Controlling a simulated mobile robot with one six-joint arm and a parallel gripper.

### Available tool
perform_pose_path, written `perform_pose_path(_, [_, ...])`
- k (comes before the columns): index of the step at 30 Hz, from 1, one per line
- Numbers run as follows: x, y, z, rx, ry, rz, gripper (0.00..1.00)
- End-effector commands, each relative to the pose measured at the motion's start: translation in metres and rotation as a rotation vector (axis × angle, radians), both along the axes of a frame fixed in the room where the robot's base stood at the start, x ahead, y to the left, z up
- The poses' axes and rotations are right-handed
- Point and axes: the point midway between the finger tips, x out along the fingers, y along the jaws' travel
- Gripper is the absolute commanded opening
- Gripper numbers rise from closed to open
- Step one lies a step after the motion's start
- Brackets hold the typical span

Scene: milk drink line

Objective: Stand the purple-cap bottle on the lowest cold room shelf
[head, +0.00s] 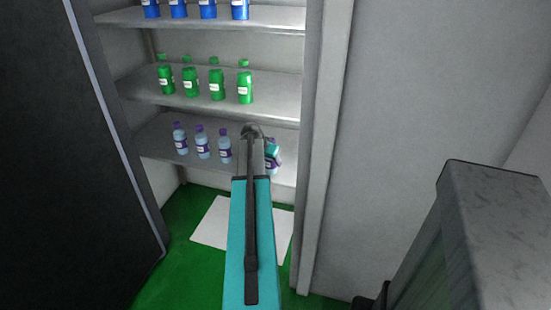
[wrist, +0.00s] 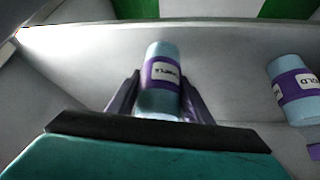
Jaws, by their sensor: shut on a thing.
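The held bottle (head: 276,160) is pale blue with a purple label, at the right end of the lowest cold room shelf (head: 160,141). In the head view it is partly hidden by my arm. My gripper (head: 271,148) is shut on it. In the wrist view the bottle (wrist: 162,66) sits between the two dark fingers of my gripper (wrist: 158,92), its cap not clearly visible. I cannot tell whether its base touches the shelf. Several like bottles with purple caps stand to its left, the nearest one (head: 225,148) apart from it.
Green bottles (head: 245,84) stand on the shelf above, blue ones (head: 208,9) on the one above that. The cold room's right side wall (head: 318,150) is close to the held bottle. A neighbouring bottle (wrist: 291,88) shows at the wrist view's right. A dark panel (head: 65,170) stands left.

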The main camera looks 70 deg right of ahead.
Motion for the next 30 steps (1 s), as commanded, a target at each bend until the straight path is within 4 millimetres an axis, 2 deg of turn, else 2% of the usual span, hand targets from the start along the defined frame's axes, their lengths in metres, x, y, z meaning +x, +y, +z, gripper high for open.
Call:
perform_pose_path(11, [0.000, -0.003, 0.001, -0.001, 0.000, 0.000, 0.12])
perform_pose_path(23, [-0.006, -0.042, 0.001, -0.001, 0.000, -0.001, 0.12])
perform_pose_path(30, [-0.006, -0.039, -0.014, -0.001, 0.001, 0.001, 0.12])
